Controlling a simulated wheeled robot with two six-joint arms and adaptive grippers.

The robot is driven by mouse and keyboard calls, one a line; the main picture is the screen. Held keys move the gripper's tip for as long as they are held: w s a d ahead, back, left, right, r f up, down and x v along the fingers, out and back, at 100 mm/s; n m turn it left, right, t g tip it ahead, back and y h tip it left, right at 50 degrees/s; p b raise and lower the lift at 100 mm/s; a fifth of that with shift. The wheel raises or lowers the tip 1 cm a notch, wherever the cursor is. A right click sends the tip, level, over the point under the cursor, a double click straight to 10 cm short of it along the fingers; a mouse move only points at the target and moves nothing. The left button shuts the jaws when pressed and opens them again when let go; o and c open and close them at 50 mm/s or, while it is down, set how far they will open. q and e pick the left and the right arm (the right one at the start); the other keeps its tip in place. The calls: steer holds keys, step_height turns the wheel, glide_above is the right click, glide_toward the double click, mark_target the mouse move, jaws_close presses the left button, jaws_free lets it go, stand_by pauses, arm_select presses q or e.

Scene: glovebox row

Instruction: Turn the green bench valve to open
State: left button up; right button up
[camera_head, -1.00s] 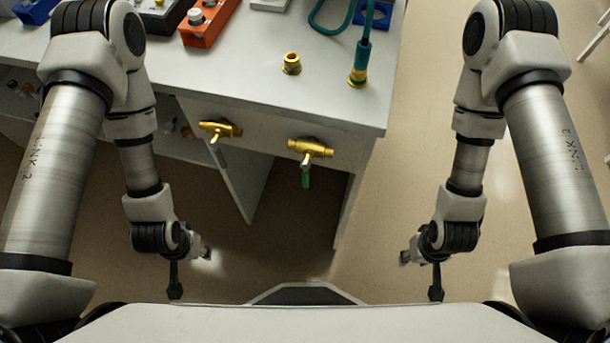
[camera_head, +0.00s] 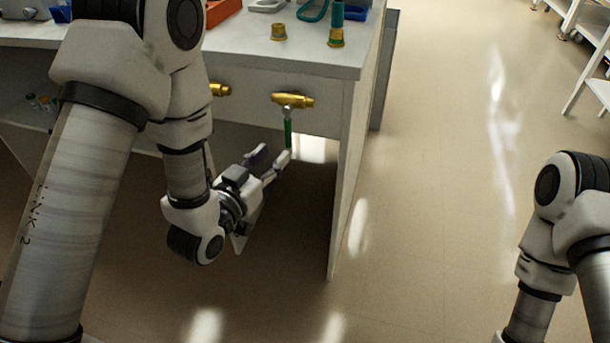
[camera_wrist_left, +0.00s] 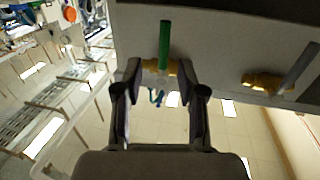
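The green bench valve has a brass body (camera_head: 292,101) on the front panel of the bench. Its green handle (camera_head: 288,130) hangs straight down. In the left wrist view the green handle (camera_wrist_left: 165,42) and brass body show just beyond and between the fingers. My left gripper (camera_head: 274,157) is open and empty, just below the handle's lower end and slightly left. The wrist view also shows its two fingers (camera_wrist_left: 162,78) spread apart; I cannot tell whether either touches the handle. My right gripper is out of view.
A second brass valve (camera_head: 219,90) is to the left, partly behind my left arm; in the wrist view it (camera_wrist_left: 262,82) has a grey handle. The bench's side panel (camera_head: 350,165) stands right of the green valve.

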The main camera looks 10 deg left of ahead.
mark_target(287, 136)
arm_select(q)
steer(key=x, duration=0.8)
steer(key=shift+w+a, duration=0.2)
steer(key=shift+w, duration=0.15)
jaws_close()
